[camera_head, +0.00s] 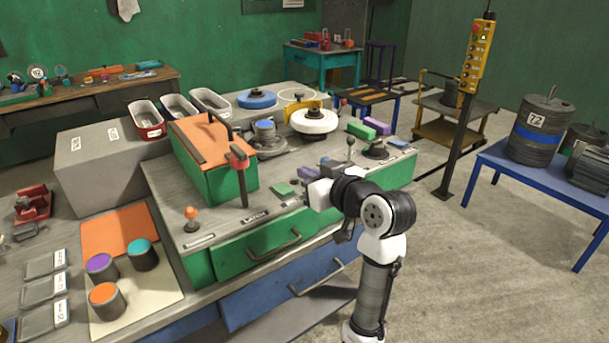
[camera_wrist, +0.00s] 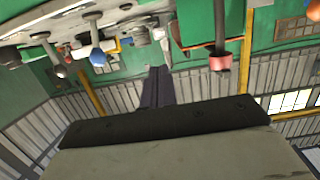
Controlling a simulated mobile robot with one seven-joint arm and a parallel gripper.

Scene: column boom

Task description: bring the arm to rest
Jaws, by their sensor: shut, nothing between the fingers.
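My arm (camera_head: 372,255), white and dark grey, rises at the front right of the workbench in the head view. Its upper part bends left towards the bench's front edge, above the green drawers. The fingertips are hard to make out in the head view. In the wrist view my gripper (camera_wrist: 157,72) shows as two dark fingers lying together, shut, with nothing held. The fingers point towards the bench fittings, which appear upside down at the top of that view, apart from them as far as I can tell.
The green box with orange lid (camera_head: 212,155) and red-collared lever (camera_head: 240,172) stand left of my arm. A ball-topped lever (camera_head: 350,146) and purple block (camera_head: 309,173) are near its upper part. A blue table (camera_head: 560,185) stands right; floor between (camera_head: 455,270) is clear.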

